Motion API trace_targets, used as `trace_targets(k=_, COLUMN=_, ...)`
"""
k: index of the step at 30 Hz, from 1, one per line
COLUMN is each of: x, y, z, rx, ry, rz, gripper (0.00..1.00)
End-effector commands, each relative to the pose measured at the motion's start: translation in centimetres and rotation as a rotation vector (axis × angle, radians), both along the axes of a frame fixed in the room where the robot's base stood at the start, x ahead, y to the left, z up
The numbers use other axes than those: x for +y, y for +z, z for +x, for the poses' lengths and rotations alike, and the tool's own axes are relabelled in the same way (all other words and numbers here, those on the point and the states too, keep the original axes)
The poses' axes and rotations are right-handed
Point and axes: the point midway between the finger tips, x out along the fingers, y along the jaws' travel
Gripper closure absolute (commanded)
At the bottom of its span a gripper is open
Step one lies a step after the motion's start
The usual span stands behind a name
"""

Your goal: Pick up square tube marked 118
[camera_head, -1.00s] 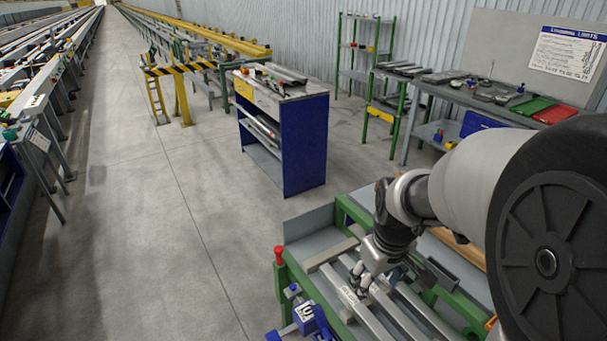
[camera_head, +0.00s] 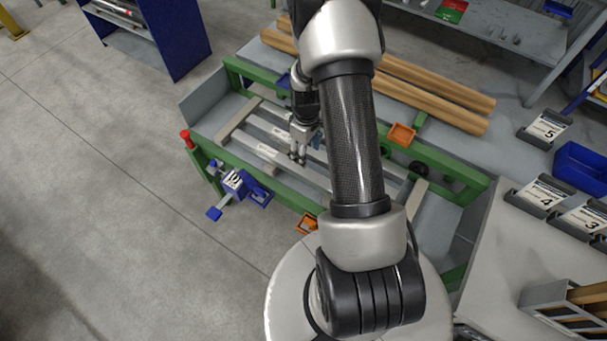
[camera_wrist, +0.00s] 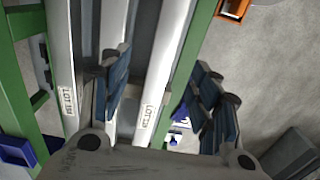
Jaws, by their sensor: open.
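Several pale grey metal tubes lie side by side on a green-framed table (camera_head: 215,131). Two of them carry small white labels in the wrist view: a left tube (camera_wrist: 62,60) and a right tube (camera_wrist: 165,75). The label print is too small to read surely, so I cannot tell which is marked 118. My gripper (camera_head: 299,160) is over the tubes in the head view. In the wrist view my gripper (camera_wrist: 163,72) is open, with the right tube running between its blue-padded fingers. Nothing is held. My arm hides part of the tubes in the head view.
Long brown bars (camera_head: 440,95) lie behind the tubes. An orange bin (camera_head: 402,134) sits on the table's far side, and a blue device (camera_head: 238,183) is at its front edge. Numbered trays (camera_head: 541,196) stand at the right. The floor (camera_head: 80,230) at left is clear.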

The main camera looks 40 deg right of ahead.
Motion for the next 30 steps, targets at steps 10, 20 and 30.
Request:
trace_targets(k=10, x=0.1, y=-6.0, z=0.0, rx=0.0, ry=0.0, rz=0.0, gripper=0.43)
trace_targets(k=20, x=0.6, y=-8.6, z=0.0, rx=0.0, ry=0.0, rz=0.0, gripper=0.43)
trace_targets(k=30, x=0.8, y=-11.6, z=0.0, rx=-0.001, ry=-0.001, rz=-0.001, gripper=0.43)
